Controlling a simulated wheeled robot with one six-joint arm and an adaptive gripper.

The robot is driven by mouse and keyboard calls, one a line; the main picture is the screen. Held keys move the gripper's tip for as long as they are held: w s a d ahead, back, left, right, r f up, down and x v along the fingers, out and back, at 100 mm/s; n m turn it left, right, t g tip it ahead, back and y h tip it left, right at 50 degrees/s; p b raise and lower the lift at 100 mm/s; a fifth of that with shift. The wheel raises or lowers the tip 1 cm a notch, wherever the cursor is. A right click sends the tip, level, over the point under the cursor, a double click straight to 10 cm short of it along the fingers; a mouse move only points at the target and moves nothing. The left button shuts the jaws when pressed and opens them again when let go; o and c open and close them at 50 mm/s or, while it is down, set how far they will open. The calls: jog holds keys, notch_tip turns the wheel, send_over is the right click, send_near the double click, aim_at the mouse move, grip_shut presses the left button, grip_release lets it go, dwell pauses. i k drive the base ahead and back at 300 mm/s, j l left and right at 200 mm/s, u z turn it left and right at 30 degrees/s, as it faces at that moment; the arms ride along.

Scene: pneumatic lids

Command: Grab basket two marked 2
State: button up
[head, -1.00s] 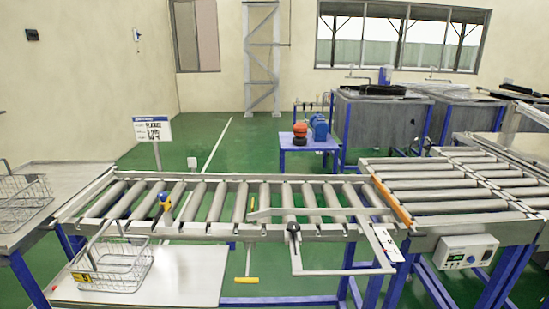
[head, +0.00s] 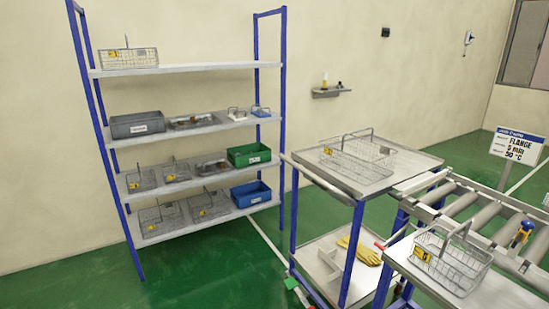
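Several wire baskets with yellow tags are in the head view. The tag numbers are too small to read, so I cannot tell which basket is marked 2. One basket (head: 140,58) stands alone on the top shelf of the rack. More stand on the two lower shelves, among them one (head: 158,221) at the bottom left and one (head: 208,208) beside it. Another basket (head: 362,163) sits on the cart's top tray. One more basket (head: 458,268) stands on the table at the lower right. My gripper is not in view.
The blue-post shelf rack (head: 178,70) stands against the wall and also holds grey, green (head: 249,154) and blue bins (head: 251,193). The cart (head: 401,171) has yellow gloves (head: 360,251) on its lower tray. A roller conveyor (head: 484,217) is at the right. Green floor is open before the rack.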

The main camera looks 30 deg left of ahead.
aim_at(383, 150)
jog(key=u, duration=0.55)
jog(key=i+j+z, duration=0.25)
jog(key=i+j, duration=0.15)
jog(key=j, duration=0.95)
jog(key=i+j+z, duration=0.25)
jog(key=j, duration=1.1)
jog(key=i+j+z, duration=0.25)
jog(key=j, duration=1.2)
jog(key=j+z, duration=0.25)
jog(key=j, duration=1.15)
